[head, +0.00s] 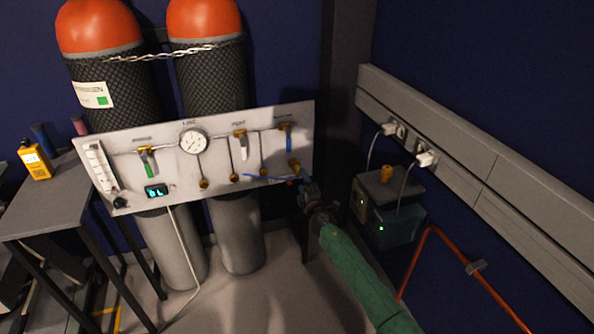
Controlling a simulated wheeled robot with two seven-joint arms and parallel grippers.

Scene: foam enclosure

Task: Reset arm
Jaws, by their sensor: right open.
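My right arm comes in from the lower right in a green sleeve. Its dark gripper (306,188) is at the lower right corner of the grey valve panel (215,190). The gripper is open, and I see nothing held in it. A brass fitting (294,165) and a blue lever (258,178) on the panel are close to the fingertips. I cannot tell whether the fingers touch them. My left gripper is not in view.
Two orange-topped cylinders (208,75) stand behind the panel, chained to the wall. The panel carries a round gauge (193,141) and several valves. A small table (45,205) holds a yellow meter (35,161). Dark boxes (390,205) and a red pipe (414,262) stand right of my arm.

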